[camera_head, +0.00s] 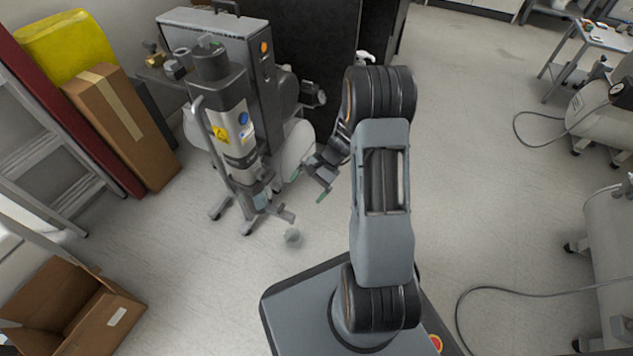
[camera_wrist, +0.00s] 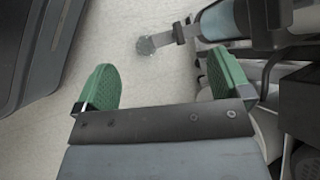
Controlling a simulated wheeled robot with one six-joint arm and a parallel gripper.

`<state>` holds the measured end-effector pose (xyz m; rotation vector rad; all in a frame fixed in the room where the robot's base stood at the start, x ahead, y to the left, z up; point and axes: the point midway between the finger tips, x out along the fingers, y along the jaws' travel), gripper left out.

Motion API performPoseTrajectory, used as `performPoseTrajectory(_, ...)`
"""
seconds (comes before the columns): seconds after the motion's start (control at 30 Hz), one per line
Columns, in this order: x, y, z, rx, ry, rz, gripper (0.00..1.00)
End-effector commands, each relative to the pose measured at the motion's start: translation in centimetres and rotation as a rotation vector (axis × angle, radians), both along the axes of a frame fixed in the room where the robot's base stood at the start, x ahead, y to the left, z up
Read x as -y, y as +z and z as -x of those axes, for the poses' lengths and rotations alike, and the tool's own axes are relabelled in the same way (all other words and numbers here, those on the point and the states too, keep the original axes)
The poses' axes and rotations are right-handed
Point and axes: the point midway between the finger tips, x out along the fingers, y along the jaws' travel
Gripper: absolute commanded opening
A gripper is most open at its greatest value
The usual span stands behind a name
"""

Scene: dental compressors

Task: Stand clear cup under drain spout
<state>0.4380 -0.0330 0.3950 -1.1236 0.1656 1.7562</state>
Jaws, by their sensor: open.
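The small clear cup (camera_head: 292,237) is on the floor just below the end of the drain spout (camera_head: 284,214) in the head view. It looks upright, but it is small and see-through. In the wrist view the cup (camera_wrist: 146,47) shows at the tip of the spout (camera_wrist: 164,39), which overlaps its edge. The spout juts from the foot of the grey filter column (camera_head: 232,130) on the compressor unit. My gripper (camera_head: 309,185) is open and empty, above and to the right of the spout. Its green finger pads (camera_wrist: 164,80) are apart, with bare floor between them.
A cardboard box (camera_head: 75,310) lies open at lower left. A tall carton (camera_head: 120,125), a yellow bag (camera_head: 65,45) and a ladder (camera_head: 45,160) stand at left. White tanks (camera_head: 610,115) with hoses are at right. The floor around the cup is clear.

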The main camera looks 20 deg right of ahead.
Motion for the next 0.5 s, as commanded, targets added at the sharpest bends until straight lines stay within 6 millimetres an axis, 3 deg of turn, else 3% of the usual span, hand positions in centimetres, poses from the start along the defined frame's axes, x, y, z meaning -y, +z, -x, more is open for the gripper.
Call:
performPoseTrajectory(0.03, -0.7, 2.8, 0.5, 0.051, 0.077, 0.059, 0.96)
performPoseTrajectory(0.2, -2.5, 9.8, 3.8, 0.2, 0.324, 0.26, 0.96)
performPoseTrajectory(0.3, -3.2, 13.1, 6.1, 0.292, 0.45, 0.377, 0.96)
performPoseTrajectory(0.5, -3.6, 17.3, 10.1, 0.457, 0.641, 0.576, 0.96)
